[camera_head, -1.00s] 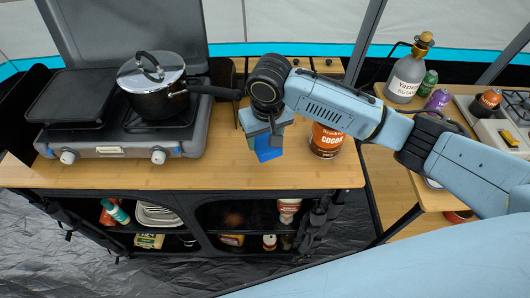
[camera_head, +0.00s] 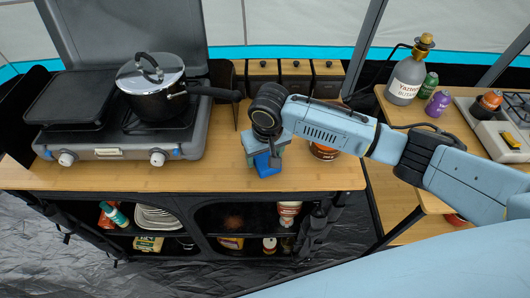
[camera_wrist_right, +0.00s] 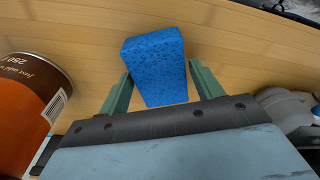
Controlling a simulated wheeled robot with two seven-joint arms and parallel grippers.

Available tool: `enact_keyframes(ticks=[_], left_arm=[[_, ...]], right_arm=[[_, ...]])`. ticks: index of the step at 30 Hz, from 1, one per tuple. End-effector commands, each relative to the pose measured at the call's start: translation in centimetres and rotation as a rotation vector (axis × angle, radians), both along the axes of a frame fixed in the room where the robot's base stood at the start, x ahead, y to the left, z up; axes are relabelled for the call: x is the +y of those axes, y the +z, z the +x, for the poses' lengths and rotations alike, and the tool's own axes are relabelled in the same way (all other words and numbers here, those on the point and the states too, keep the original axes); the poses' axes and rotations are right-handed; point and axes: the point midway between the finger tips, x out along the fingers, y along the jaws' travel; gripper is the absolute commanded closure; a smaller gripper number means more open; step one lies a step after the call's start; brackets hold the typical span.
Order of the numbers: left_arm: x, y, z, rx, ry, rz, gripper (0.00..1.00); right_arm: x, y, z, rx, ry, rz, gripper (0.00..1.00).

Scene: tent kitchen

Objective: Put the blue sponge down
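The blue sponge (camera_head: 264,165) stands on the wooden counter (camera_head: 200,178) below my right gripper (camera_head: 265,153), to the right of the stove. In the right wrist view the sponge (camera_wrist_right: 156,65) lies between the two green fingers of my right gripper (camera_wrist_right: 160,88). Wood shows in narrow gaps beside the sponge, so the fingers look open around it. The exact contact of its lower edge with the counter is partly hidden by the gripper. My left gripper is not in view.
A cocoa can (camera_head: 323,151) stands just right of the gripper, partly behind my arm; it also shows in the wrist view (camera_wrist_right: 28,105). A stove (camera_head: 110,140) with a lidded pot (camera_head: 155,88) is at left. Wooden boxes (camera_head: 297,72) stand behind. The counter's front strip is clear.

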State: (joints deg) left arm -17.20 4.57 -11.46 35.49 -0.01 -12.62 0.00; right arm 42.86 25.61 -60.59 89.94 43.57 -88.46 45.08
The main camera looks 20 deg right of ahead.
Motion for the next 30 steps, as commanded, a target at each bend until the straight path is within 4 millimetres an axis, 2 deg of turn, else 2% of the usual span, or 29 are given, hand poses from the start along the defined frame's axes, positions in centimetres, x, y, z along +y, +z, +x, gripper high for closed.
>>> enact_keyframes(ticks=[3, 11, 14, 17, 24, 30], left_arm=[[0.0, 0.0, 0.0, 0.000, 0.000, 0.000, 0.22], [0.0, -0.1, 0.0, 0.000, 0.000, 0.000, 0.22], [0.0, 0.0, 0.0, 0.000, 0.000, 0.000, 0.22], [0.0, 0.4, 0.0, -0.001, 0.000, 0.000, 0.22], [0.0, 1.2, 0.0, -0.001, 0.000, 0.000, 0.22], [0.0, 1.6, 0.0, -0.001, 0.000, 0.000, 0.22]], right_arm=[[0.0, 0.0, 0.0, 0.000, 0.000, 0.000, 0.23], [0.0, 0.1, 0.0, -0.001, 0.000, 0.000, 0.23], [0.0, 0.9, 0.0, -0.002, 0.000, 0.002, 0.23], [0.0, 2.5, -0.1, -0.004, 0.000, 0.003, 0.23], [-0.1, 7.8, -0.8, -0.004, 0.000, 0.002, 0.23], [-0.1, 11.0, -1.2, -0.002, -0.001, 0.002, 0.23]])
